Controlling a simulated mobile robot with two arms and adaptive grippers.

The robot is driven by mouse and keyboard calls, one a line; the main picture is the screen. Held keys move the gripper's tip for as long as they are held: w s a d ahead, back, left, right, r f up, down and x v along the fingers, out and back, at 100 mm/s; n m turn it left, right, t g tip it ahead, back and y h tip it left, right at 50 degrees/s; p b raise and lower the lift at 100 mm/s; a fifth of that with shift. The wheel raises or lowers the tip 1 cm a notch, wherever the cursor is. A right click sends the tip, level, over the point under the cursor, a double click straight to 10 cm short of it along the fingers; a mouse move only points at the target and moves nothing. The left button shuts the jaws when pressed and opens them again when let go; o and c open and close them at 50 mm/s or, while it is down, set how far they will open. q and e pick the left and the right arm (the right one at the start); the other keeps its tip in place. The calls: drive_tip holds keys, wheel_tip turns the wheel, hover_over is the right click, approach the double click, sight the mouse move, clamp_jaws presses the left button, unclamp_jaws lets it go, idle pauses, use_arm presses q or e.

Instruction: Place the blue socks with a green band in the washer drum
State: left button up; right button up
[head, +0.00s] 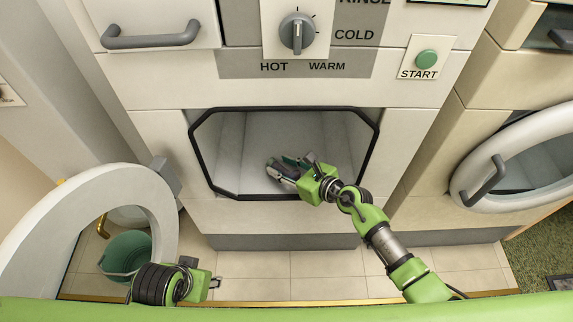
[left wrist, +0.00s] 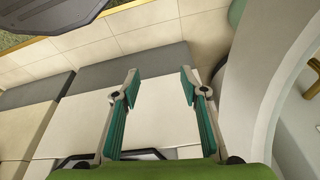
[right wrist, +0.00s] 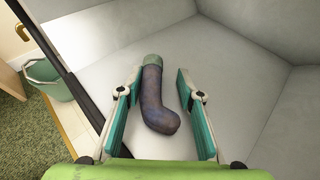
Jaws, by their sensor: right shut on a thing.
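The blue socks with a green band (right wrist: 158,100) show in the right wrist view as one dark blue sock shape with a green cuff, lying between my right gripper's fingers. My right gripper (right wrist: 156,88) is shut on them. In the head view my right gripper (head: 287,168) reaches through the opening of the washer drum (head: 229,150), over its pale inner floor. The socks are mostly hidden there by the gripper. My left gripper (left wrist: 158,86) is open and empty, low in front of the washer, near the round door; it also shows in the head view (head: 214,283).
The open round washer door (head: 45,215) stands at the left. A green bucket (head: 125,252) is on the tiled floor behind it. Another machine with a round door (head: 515,160) is at the right. The START button (head: 427,59) and dial (head: 298,33) are above the opening.

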use_arm(q)
drive_tip(key=shift+r, duration=0.3)
use_arm(e)
drive_tip(key=shift+f, duration=0.15)
drive_tip(key=o, duration=1.1)
use_arm(q)
drive_tip(key=shift+r, duration=0.15)
use_arm(e)
drive_tip(key=p+v, duration=0.3)
drive_tip(key=v, duration=0.8)
use_arm(q)
wheel_tip(320, 180, down, 12)
drive_tip(key=s, duration=0.1)
drive_tip(key=shift+g, duration=0.3)
use_arm(e)
drive_tip(key=shift+s+d+r, duration=0.3)
drive_tip(key=shift+s+d, duration=0.05)
drive_tip(key=shift+s, duration=0.05)
